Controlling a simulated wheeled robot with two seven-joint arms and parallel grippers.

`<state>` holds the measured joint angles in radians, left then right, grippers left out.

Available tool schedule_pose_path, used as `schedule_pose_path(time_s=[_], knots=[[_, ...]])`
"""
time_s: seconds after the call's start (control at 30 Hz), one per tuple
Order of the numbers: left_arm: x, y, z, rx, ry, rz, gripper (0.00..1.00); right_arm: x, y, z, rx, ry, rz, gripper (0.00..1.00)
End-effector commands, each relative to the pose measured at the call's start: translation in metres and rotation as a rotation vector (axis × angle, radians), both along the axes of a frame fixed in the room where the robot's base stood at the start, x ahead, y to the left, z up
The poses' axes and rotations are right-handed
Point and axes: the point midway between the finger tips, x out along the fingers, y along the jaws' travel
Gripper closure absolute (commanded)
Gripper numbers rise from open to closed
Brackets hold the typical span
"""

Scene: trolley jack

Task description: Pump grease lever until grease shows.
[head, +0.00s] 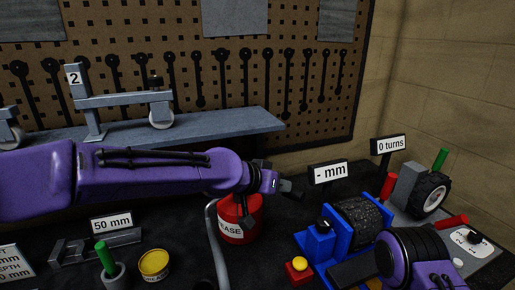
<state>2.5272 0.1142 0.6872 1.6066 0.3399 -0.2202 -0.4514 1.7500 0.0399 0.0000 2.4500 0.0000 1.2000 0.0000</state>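A red grease can (240,222) with white lettering, partly reading "EASE", stands on the dark bench at the middle. My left arm crosses in front of its top, so its upper part and any lever there are hidden. A grey curved hose or bar (211,235) rises just left of the can. My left gripper (287,188) is above and to the right of the can, pointing right. Its fingers are small and dark, and I cannot tell whether they are open or hold anything. My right arm shows at the bottom right, but its fingers are not visible.
A yellow grease tin (154,264) and a green-handled tool (105,258) stand front left. A blue fixture with a black roller (363,222), a red block with a yellow button (299,267) and a wheel (430,194) fill the right. Signs read "50 mm", "- mm" and "0 turns".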

Motion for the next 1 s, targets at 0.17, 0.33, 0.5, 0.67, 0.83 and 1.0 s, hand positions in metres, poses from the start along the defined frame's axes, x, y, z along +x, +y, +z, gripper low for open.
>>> schedule_pose_path(time_s=[0.17, 0.33, 0.5, 0.67, 0.83, 1.0], knots=[[-0.003, -0.003, -0.007, 0.002, 0.005, -0.005, 1.00, 0.000, 0.000, -0.003, 0.000, 0.000, 0.000, 0.44], [-0.004, -0.003, -0.008, 0.003, 0.008, -0.005, 1.00, 0.000, 0.000, -0.003, 0.000, 0.000, 0.000, 0.44], [-0.004, -0.002, -0.010, 0.004, 0.009, -0.006, 1.00, 0.000, 0.000, -0.003, 0.000, 0.000, 0.000, 0.44], [-0.004, -0.001, -0.004, 0.005, 0.010, -0.006, 1.00, 0.000, 0.000, 0.003, 0.000, 0.000, 0.000, 0.44], [-0.006, 0.005, 0.033, -0.002, 0.005, -0.005, 1.00, 0.000, 0.000, 0.033, 0.000, 0.000, 0.000, 0.44], [-0.024, 0.027, 0.049, -0.004, -0.005, -0.003, 1.00, 0.000, 0.000, 0.018, 0.000, 0.000, 0.000, 0.44]])
